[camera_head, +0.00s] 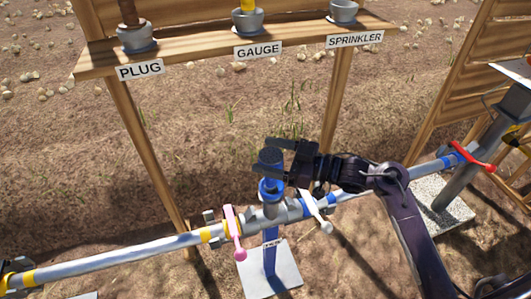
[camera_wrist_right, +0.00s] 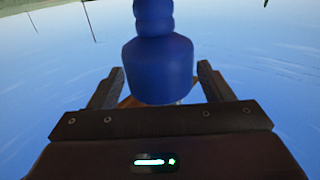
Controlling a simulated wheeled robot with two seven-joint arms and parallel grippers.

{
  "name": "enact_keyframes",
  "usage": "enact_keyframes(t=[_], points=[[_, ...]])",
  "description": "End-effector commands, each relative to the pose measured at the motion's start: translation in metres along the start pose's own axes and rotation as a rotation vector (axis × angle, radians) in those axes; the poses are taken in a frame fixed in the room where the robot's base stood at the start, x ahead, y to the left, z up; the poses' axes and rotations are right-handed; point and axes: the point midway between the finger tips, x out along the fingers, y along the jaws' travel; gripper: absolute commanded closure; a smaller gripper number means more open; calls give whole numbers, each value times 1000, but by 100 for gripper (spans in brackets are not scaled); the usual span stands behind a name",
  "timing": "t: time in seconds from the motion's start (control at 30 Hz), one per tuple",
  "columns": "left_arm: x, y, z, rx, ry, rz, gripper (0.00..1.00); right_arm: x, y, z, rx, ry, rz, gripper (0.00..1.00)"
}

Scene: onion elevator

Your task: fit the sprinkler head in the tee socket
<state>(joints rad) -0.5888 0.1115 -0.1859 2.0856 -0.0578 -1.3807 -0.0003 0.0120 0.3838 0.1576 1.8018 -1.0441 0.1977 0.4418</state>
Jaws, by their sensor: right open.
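The blue sprinkler head (camera_head: 269,162) stands upright above the tee socket (camera_head: 273,208) in the middle of the pipe. A blue collar (camera_head: 270,188) shows at the socket's top; I cannot tell how deep the head sits. My right gripper (camera_head: 273,157) reaches in from the right with its fingers on either side of the head. In the right wrist view the blue head (camera_wrist_right: 158,68) stands between the two open fingers (camera_wrist_right: 158,88), and its lower end is hidden behind the gripper's palm. My left gripper is not in view.
A wooden shelf (camera_head: 200,58) at the back carries cups labelled PLUG (camera_head: 136,38), GAUGE (camera_head: 248,20) and SPRINKLER (camera_head: 344,11); the sprinkler cup looks empty. A pink handle (camera_head: 235,235) and a white handle (camera_head: 316,212) flank the tee. A red handle (camera_head: 472,158) is at right.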

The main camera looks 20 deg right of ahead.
Motion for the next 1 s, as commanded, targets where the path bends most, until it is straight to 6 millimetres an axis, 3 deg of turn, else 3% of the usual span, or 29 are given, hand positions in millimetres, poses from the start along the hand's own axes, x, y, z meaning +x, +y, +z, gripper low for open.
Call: enact_keyframes(t=[0.3,0.5,1.0], points=[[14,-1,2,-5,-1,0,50,-67,0,1,0,-5,0,27],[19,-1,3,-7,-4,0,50,-97,-1,0,0,-2,-1,27],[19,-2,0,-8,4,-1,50,-106,0,-1,-1,0,-2,27]])
